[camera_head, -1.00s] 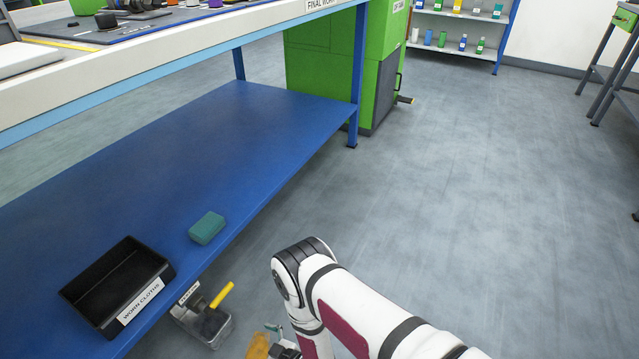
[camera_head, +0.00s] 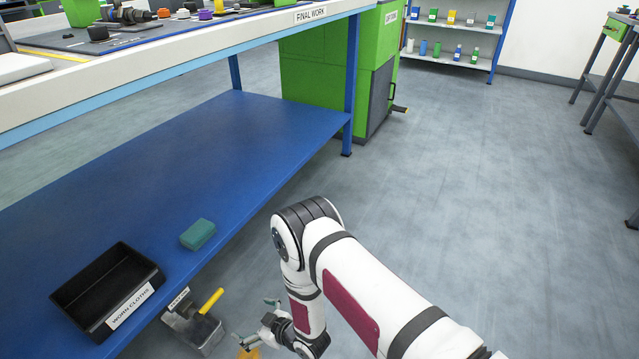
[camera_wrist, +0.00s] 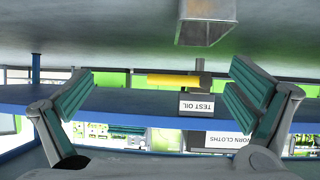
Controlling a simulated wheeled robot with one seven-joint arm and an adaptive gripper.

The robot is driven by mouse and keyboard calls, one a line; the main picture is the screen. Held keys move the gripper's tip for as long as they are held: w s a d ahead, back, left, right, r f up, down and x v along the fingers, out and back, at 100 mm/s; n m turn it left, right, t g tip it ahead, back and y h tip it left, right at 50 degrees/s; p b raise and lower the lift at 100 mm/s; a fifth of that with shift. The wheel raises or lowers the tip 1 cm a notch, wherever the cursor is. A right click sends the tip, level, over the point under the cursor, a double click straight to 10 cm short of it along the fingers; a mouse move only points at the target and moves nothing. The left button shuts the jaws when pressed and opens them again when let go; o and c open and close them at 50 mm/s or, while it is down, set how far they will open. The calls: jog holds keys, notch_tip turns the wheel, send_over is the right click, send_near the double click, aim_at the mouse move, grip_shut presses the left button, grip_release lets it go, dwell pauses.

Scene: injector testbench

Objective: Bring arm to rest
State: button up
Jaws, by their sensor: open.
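My arm reaches down in the head view, beside the blue lower shelf (camera_head: 190,165) of the workbench. My gripper (camera_head: 258,320) is low near the bottom edge there, in front of the shelf. In the wrist view my gripper (camera_wrist: 160,105) has its two teal-padded fingers wide apart with nothing between them. The wrist view appears upside down. A metal container (camera_wrist: 207,22) with a yellow handle (camera_wrist: 172,80) and a TEST OIL label (camera_wrist: 197,104) shows beyond the fingers, apart from them.
A black tray (camera_head: 148,275) marked WORN CLOTHS and a teal block (camera_head: 198,234) sit on the shelf. The metal container (camera_head: 195,328) is at the shelf's front edge. A green cabinet (camera_head: 320,85) stands behind. Open grey floor (camera_head: 470,190) lies to the right.

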jog(key=w+d+r+m+h, duration=0.1)
jog(key=w+d+r+h, duration=0.1)
jog(key=w+d+r, duration=0.5)
jog(key=w+r+m+h, duration=0.15)
jog(key=w+r, duration=0.45)
jog(key=r, duration=0.6)
jog(key=s+d+r+m+h, duration=0.1)
jog(key=d+r+h, duration=0.1)
jog(key=d+r, duration=0.65)
jog(key=s+d+r+m+h, duration=0.1)
jog(key=d+r+m+h, duration=0.15)
jog(key=d+r, duration=0.6)
jog(key=s+d+r+m+g+h, duration=0.1)
jog(key=s+d+r+g, duration=0.1)
jog(key=s+d+r, duration=0.45)
jog(key=s+d+r+m+g+h, duration=0.1)
jog(key=s+d+r+m, duration=0.15)
jog(key=s+r, duration=0.7)
jog(key=s+d+r+m+g+p, duration=0.1)
jog(key=s+d+r+g, duration=0.15)
jog(key=s, duration=1.05)
jog(key=s+d+r+m+g, duration=0.1)
jog(key=s+d+r+m, duration=0.15)
jog(key=s, duration=1.05)
notch_tip(320, 180, up, 39)
jog(key=n+t+p, duration=0.1)
jog(key=t+p, duration=0.3)
jog(key=p, duration=3.4)
jog(key=shift+d+f, duration=0.1)
